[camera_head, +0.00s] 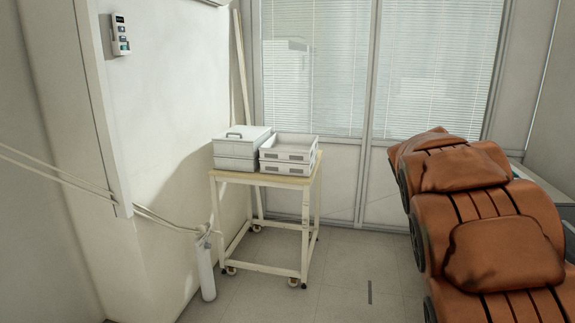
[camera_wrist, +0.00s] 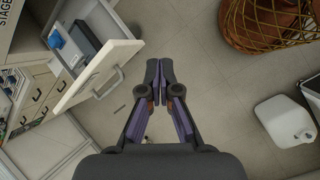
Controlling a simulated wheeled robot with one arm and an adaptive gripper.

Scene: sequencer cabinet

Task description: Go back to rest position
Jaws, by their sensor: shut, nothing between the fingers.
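My gripper (camera_wrist: 160,80) shows in the wrist view, with its dark fingers together and nothing between them. It hangs over bare floor, to the right of an open white drawer (camera_wrist: 112,78) and apart from it. The drawer holds a grey box-like item (camera_wrist: 85,43) and a small blue item (camera_wrist: 55,40). My gripper is not visible in the head view.
In the head view, a wheeled cart (camera_head: 305,225) carries white bins (camera_head: 240,146), a white bottle (camera_head: 206,270) stands beside it, and a brown reclining chair (camera_head: 490,220) is at right.

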